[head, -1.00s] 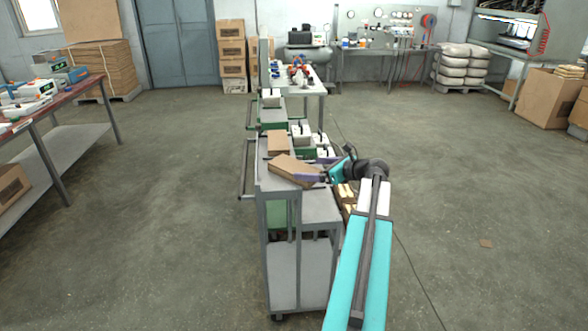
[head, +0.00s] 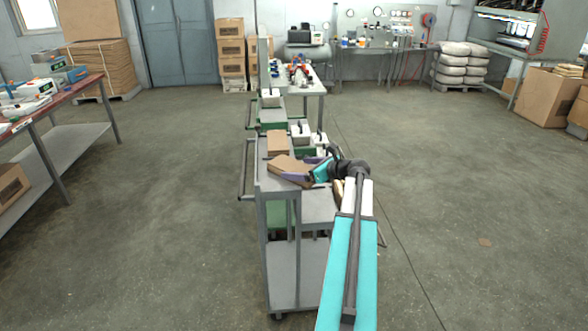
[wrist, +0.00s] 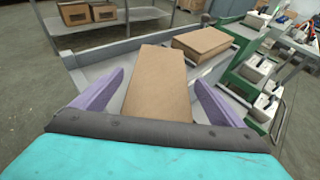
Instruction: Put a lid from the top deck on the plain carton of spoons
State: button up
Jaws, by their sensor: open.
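A flat brown cardboard piece, seemingly a lid (head: 284,166), lies at an angle on the cart's grey top deck (head: 262,181). In the wrist view this lid (wrist: 158,82) lies between the two purple fingers of my gripper (wrist: 155,92). My gripper (head: 297,170) is open, with one finger on each side of the lid and a visible gap beside at least the left finger. A second brown cardboard piece (head: 278,143) lies just behind it and also shows in the wrist view (wrist: 202,42). I cannot make out the plain carton of spoons.
White containers with dark upright parts (head: 300,132) stand on green units behind the deck. A lower grey shelf (head: 318,206) is to the right of the top deck, partly hidden by my arm. A red-topped bench (head: 55,105) is at left. The floor around is mostly clear.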

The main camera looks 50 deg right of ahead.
aim_at(294, 166)
jog(key=shift+x, duration=1.5)
jog(key=c, duration=1.2)
jog(key=shift+r, duration=0.1)
jog(key=shift+r, duration=0.1)
jog(key=shift+r, duration=1.45)
jog(key=shift+s+a+r, duration=0.2)
jog(key=shift+s+a, duration=0.05)
jog(key=s+a+r+b, duration=0.1)
jog(key=s+a+b, duration=0.1)
jog(key=s+a, duration=0.7)
jog(key=s, duration=0.3)
jog(key=shift+a+r, duration=0.25)
jog(key=shift+a, duration=0.1)
